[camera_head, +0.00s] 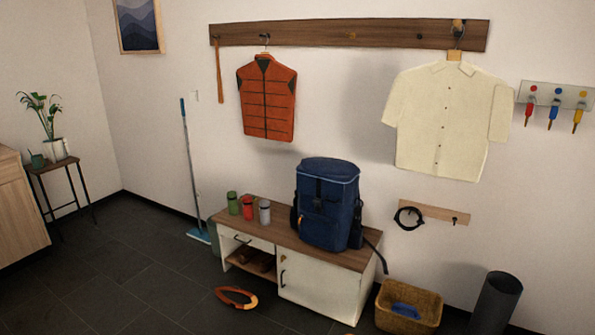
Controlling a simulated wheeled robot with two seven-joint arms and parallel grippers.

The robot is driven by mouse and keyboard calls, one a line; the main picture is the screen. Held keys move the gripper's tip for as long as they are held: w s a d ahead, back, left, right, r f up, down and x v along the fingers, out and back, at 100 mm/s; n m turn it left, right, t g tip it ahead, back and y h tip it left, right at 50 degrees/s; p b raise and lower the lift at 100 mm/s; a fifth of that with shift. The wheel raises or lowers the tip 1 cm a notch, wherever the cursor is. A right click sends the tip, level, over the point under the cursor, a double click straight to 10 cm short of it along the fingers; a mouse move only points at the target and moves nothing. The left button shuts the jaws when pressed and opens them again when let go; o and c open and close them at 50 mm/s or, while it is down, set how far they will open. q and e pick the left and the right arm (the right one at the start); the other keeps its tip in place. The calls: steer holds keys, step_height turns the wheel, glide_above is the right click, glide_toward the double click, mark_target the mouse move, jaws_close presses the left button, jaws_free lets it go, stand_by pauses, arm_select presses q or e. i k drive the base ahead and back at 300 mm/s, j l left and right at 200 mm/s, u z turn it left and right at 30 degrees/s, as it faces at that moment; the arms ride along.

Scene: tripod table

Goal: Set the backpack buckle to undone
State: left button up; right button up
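A dark blue backpack (331,203) stands upright on the wooden top of a low white cabinet bench (352,259). A dark strap with what looks like its buckle (318,190) runs down the upper front of the backpack. The buckle is too small to tell whether it is fastened or undone. Another strap hangs from the backpack's right side over the bench edge. Neither of my grippers shows in the head view.
Green, red and grey canisters (264,211) stand left of the backpack. A wicker basket (428,301) and a dark cylinder bin (497,299) stand right of the bench. The floor at left is mostly clear.

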mark_target(317, 202)
steer(key=i+j+u, duration=0.1)
steer(key=i+j, duration=0.25)
steer(key=i, duration=0.15)
steer(key=i+j+u, duration=0.1)
steer(key=i+j, duration=0.2)
steer(key=i, duration=0.2)
steer(key=i+j, duration=0.2)
steer(key=j, duration=0.15)
steer(key=i+j, duration=0.15)
steer(key=j, duration=0.2)
